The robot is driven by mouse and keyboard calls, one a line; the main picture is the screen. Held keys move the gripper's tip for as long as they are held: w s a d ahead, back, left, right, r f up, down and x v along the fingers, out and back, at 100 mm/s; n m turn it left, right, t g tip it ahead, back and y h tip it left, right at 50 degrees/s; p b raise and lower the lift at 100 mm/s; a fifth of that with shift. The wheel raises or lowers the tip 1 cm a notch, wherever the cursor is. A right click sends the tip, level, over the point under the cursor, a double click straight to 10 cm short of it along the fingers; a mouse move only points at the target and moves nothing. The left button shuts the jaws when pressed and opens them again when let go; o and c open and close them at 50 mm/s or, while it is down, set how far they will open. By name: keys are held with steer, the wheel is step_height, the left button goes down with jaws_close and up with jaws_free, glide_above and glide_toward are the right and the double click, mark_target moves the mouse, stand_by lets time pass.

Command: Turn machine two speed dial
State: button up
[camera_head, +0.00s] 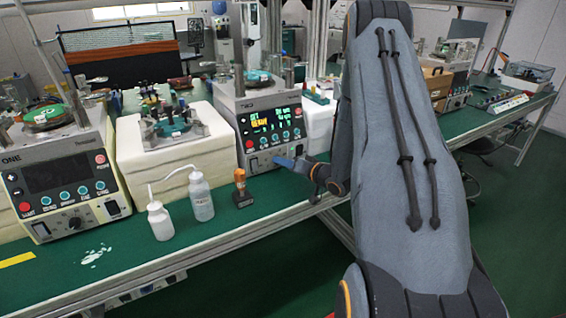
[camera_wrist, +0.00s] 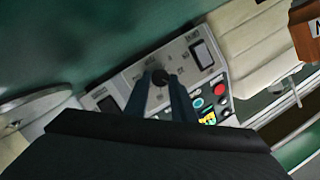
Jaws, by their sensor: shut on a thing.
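Machine two (camera_head: 232,103) is the grey unit marked TWO in the middle of the head view, with a lit display (camera_head: 270,125) and a row of buttons below it. Its speed dial (camera_wrist: 160,76) is a small black knob on the lower panel, seen in the wrist view between two switches. My gripper (camera_head: 277,160) reaches the lower front of machine two from the right. In the wrist view its blue fingers (camera_wrist: 161,82) are shut on the dial, one on each side. In the head view the fingers hide the dial. The dial's pointer is too small to read.
Machine one (camera_head: 60,175) stands at the left with a dark screen. Two white bottles (camera_head: 160,221) and an orange-topped stamp-like object (camera_head: 241,188) stand on the green bench (camera_head: 270,200) left of my gripper. My arm covers much of the right side.

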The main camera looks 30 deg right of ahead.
steer(key=shift+m, duration=0.4)
steer(key=o, duration=1.1)
steer(key=shift+c, duration=0.2)
steer(key=b+v, duration=0.1)
steer(key=v, duration=0.6)
steer(key=shift+s+d, duration=0.2)
steer(key=shift+s, duration=0.15)
steer(key=w+a+g+h, duration=0.1)
steer(key=w+a+n+g+h, duration=0.1)
steer(key=shift+a+r, duration=0.35)
steer(key=shift+r, duration=0.05)
steer(key=s+a+r+n+g+h, duration=0.1)
steer(key=s+a+r+n+g, duration=0.1)
steer(key=s+a+g, duration=0.4)
steer(key=s+a+r+n+g+h, duration=0.1)
steer(key=s+a+r+g, duration=0.3)
steer(key=s+a, duration=1)
steer(key=s+n+g, duration=0.1)
steer(key=s+g, duration=0.1)
steer(key=s, duration=0.5)
steer(key=shift+s+a+n, duration=0.15)
steer(key=shift+a+n, duration=0.1)
steer(key=shift+n, duration=0.05)
